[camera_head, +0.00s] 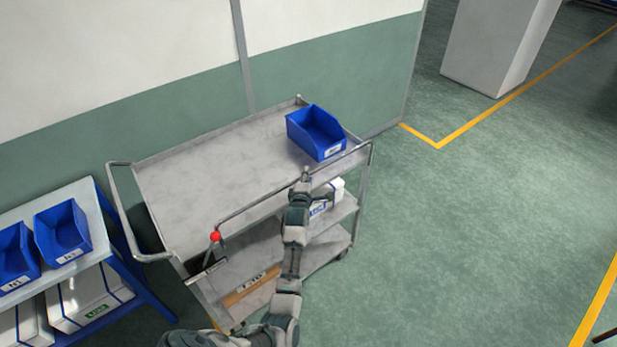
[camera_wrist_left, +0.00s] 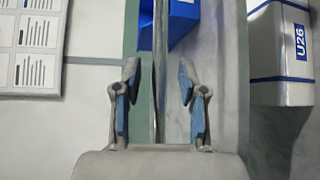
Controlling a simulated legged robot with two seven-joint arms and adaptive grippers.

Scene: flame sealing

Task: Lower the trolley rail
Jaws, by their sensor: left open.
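The grey metal trolley (camera_head: 215,175) stands against the wall. Its thin rail (camera_head: 258,204) runs raised along the near long side of the top shelf, from beside a red knob (camera_head: 215,237) at the left to the right corner post. My left gripper (camera_head: 305,178) is at the rail, right of its middle. In the left wrist view my left gripper (camera_wrist_left: 158,95) is open, with the rail (camera_wrist_left: 158,50) running between its two blue-padded fingers. Gaps show on both sides, so the fingers look clear of it. My right gripper is not seen.
A blue bin (camera_head: 315,133) sits on the trolley's top right. A white box (camera_head: 335,191) is on a lower shelf behind my gripper. A side table (camera_head: 95,205) with blue bins stands at the left. The floor to the right is free.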

